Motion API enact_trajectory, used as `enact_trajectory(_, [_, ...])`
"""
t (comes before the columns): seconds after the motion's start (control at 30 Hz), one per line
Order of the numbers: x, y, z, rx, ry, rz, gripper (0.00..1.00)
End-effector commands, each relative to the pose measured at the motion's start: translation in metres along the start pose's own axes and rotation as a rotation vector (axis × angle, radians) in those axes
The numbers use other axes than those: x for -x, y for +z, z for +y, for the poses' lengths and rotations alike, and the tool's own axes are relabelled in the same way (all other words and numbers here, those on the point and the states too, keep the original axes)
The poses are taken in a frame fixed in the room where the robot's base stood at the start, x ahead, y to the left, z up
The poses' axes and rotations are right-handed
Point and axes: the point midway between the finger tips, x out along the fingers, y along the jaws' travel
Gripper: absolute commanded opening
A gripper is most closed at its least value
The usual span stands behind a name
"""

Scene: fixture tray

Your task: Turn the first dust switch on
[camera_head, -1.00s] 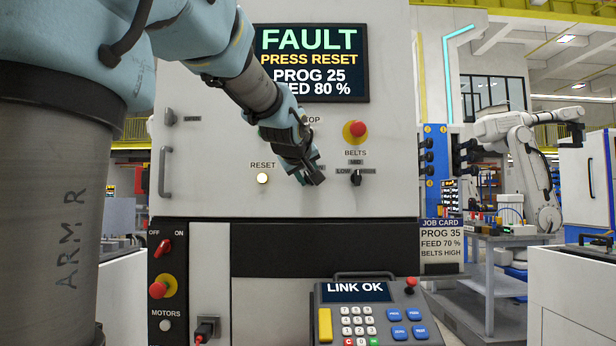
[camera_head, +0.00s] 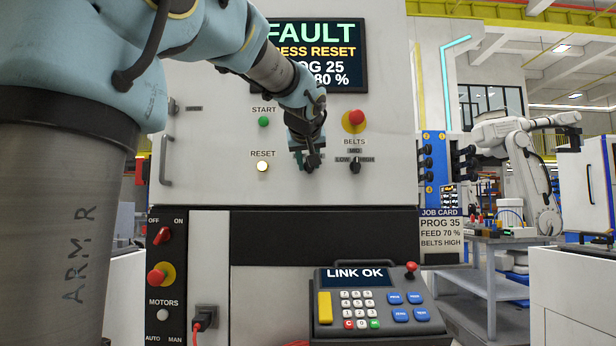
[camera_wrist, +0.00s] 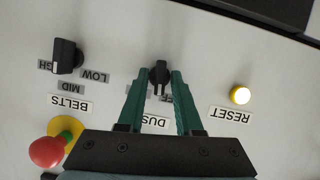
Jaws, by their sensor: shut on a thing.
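The dust switch is a small black rotary knob (camera_wrist: 160,73) on the white panel, above a partly hidden label reading "DUS" in the wrist view. My gripper (camera_wrist: 160,80) has its two green fingers on either side of this knob and is shut on it. In the head view my gripper (camera_head: 308,160) is against the panel between the RESET button and the belts switch, and it hides the dust knob. The knob's pointer setting cannot be read, since the fingers cover most of its marks.
The lit RESET button (camera_head: 262,166) is left of my gripper; the belts knob (camera_head: 355,166) and red stop button (camera_head: 354,119) are right. The screen (camera_head: 318,55) reads FAULT. A keypad pendant (camera_head: 368,303) stands below. The job card (camera_head: 441,236) hangs at right.

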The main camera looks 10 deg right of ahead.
Motion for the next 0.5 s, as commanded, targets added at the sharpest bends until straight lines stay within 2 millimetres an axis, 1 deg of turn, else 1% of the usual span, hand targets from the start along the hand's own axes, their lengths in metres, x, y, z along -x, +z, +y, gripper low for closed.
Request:
enact_trajectory(0.03, [-0.0021,0.0042,0.001,-0.042,-0.015,0.0,0.0])
enact_trajectory(0.5, [-0.0014,0.0031,0.004,-0.423,-0.174,-0.002,0.0])
